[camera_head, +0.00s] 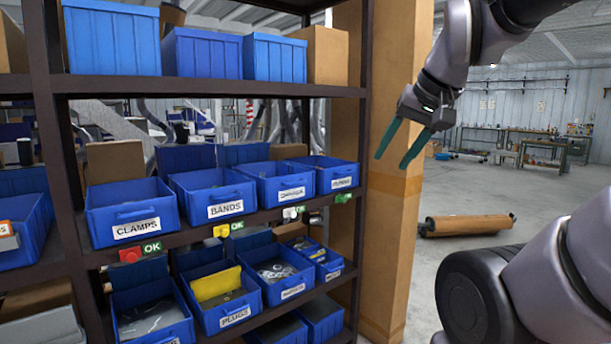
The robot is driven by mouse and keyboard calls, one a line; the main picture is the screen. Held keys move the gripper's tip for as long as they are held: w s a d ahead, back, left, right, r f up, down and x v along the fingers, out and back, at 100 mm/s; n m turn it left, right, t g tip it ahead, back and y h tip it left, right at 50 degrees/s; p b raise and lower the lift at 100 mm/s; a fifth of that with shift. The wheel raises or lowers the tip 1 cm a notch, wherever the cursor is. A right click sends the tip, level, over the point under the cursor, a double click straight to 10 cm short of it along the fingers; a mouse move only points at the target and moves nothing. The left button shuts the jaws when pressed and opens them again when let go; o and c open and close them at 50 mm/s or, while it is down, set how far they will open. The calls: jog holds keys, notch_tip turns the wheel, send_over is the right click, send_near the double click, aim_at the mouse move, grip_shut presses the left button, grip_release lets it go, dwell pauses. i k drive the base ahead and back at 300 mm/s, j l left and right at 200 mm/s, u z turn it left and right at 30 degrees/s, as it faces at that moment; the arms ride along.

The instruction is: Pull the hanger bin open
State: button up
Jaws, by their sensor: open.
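Several blue bins stand in a row on the middle shelf. The labels CLAMPS on the left bin (134,207) and BANDS on the second bin (219,191) are readable. The labels on the third bin (285,182) and the right bin (338,173) are too small to read. A lower row has more labelled bins, among them one marked PLUGS (222,303). I cannot tell which bin is the hanger bin. My gripper (392,161) has teal fingers pointing down, apart and empty. It appears in front of the post, right of the middle row, touching no bin.
The dark shelf rack (210,87) holds closed blue boxes and cardboard boxes on top. A tan post (393,220) stands at its right side. Red, yellow and green tags line the middle shelf edge. A brown roll (466,225) lies on the open floor at right.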

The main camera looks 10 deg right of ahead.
aim_at(337, 174)
jog(key=i+l, duration=0.35)
jog(key=i+j+z, duration=0.15)
jog(key=i+j, duration=0.15)
jog(key=i+j+z, duration=0.15)
jog(key=j, duration=0.3)
jog(key=i+j+z, duration=0.15)
jog(key=i+j, duration=0.2)
jog(key=l+u, duration=0.45)
jog(key=l, duration=0.65)
jog(key=i+l+u, duration=0.15)
jog(key=l, duration=0.15)
jog(key=i+l+u, duration=0.1)
jog(key=l, duration=0.2)
jog(key=i+l+u, duration=0.15)
jog(key=l, duration=0.15)
jog(key=k, duration=0.05)
